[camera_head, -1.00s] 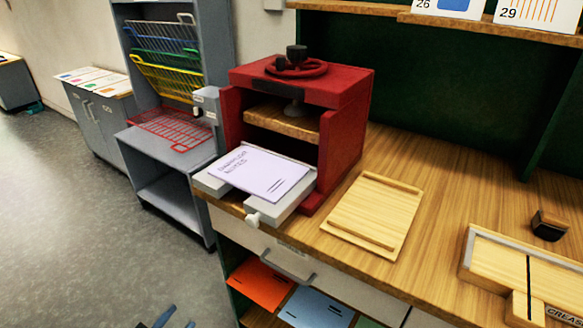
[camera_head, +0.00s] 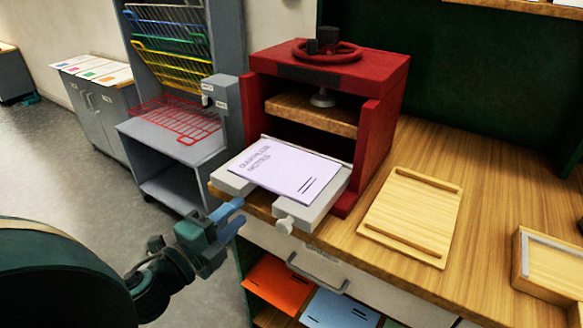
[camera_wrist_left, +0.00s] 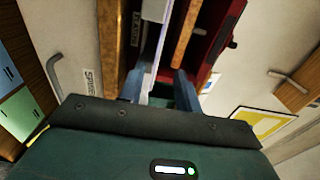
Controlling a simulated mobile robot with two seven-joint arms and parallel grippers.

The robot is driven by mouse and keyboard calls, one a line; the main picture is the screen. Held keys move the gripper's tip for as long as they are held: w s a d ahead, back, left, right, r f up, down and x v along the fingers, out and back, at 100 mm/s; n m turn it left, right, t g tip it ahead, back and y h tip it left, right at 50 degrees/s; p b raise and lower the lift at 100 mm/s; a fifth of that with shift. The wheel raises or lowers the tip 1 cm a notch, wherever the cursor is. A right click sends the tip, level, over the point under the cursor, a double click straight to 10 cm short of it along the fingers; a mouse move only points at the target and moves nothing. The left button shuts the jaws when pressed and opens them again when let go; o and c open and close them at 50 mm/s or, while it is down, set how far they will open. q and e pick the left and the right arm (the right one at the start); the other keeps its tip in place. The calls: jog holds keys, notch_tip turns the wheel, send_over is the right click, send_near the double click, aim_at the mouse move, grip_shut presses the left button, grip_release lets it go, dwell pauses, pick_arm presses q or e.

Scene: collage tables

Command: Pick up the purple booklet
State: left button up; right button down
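The purple booklet (camera_head: 288,170) lies flat on the pale grey tray (camera_head: 232,183) that sticks out from the red press (camera_head: 378,130). Its near edge overhangs the gap between the tray's two arms. My left gripper (camera_head: 231,219) is near the tray's front left corner, below and left of the booklet, with its blue fingers pointing toward it. The left wrist view shows the fingers apart (camera_wrist_left: 160,88), with the booklet's thin pale edge (camera_wrist_left: 152,70) ahead of the gap between them. The gripper appears empty. My right gripper is not in view.
A wooden board (camera_head: 412,215) lies right of the press. Orange (camera_head: 277,284) and blue (camera_head: 327,308) sheets sit on the shelf below. A grey rack (camera_head: 175,160) stands left, with floor open in front.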

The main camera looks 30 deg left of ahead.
aim_at(267, 187)
pick_arm(q)
jog(key=w, duration=0.4)
jog(key=w+p, duration=0.1)
jog(key=w, duration=0.3)
jog(key=w+d+p, duration=0.1)
jog(key=w, duration=0.3)
jog(key=shift+f, duration=0.1)
grip_shut()
